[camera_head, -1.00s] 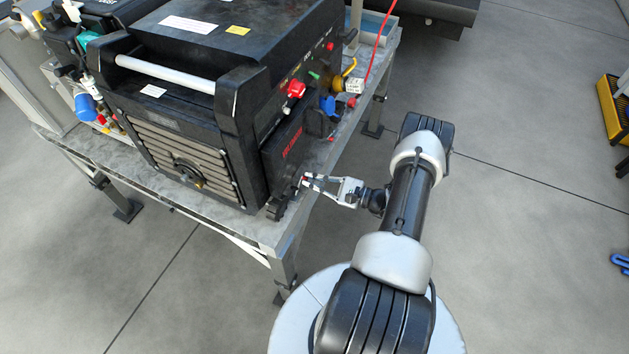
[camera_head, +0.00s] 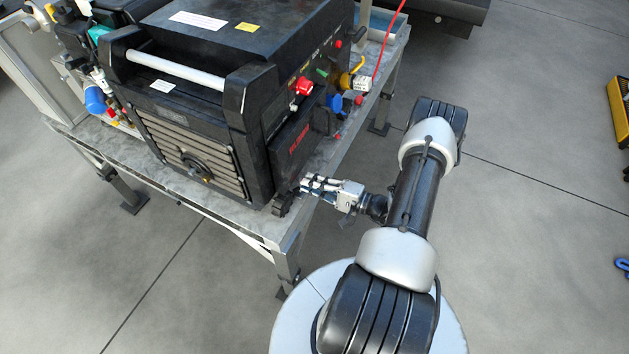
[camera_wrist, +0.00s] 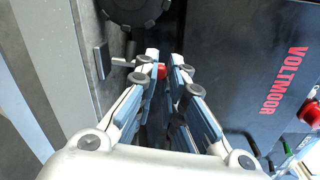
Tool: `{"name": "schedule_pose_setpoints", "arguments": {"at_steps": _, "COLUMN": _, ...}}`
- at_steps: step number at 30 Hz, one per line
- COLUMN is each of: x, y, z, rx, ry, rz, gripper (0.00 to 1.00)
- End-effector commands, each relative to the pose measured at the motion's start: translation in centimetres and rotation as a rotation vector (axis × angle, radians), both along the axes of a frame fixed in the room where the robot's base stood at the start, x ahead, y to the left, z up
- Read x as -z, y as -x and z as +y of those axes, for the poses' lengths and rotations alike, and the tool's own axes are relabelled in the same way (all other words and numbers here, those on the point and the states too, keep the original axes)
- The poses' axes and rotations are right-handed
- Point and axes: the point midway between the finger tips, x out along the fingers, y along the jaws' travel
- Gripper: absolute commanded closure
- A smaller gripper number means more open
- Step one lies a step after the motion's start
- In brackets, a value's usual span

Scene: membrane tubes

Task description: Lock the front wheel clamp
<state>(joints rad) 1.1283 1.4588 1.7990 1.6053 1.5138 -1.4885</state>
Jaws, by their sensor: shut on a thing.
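My gripper (camera_head: 305,184) reaches in from the right to the lower front corner of the black machine (camera_head: 215,110) on the table. The front wheel (camera_head: 283,203) is a black round part at that corner. It also shows at the top of the wrist view (camera_wrist: 135,8). A small red-tipped part of the clamp lever (camera_wrist: 161,71) sits between my fingertips, and the gripper is shut on it. A grey metal rod and a dark plate (camera_wrist: 103,62) lie just left of the fingertips. The fingers hide much of the clamp, so its lock state is unclear.
The grey table (camera_head: 225,215) ends close to the wheel. The machine's side panel marked VOLTMOOR (camera_wrist: 245,70) stands close right of the fingers in the wrist view. A red knob (camera_head: 303,87) and cables are farther back. The floor around my arm is clear.

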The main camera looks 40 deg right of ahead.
Motion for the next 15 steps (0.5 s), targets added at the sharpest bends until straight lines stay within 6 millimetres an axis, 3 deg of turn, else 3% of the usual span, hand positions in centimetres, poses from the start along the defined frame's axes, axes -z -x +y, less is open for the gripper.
{"name": "schedule_pose_setpoints", "arguments": {"at_steps": 15, "x": -0.14, "y": 0.21, "z": 0.56, "rx": 0.001, "ry": 0.100, "rz": -0.045, "gripper": 1.00}}
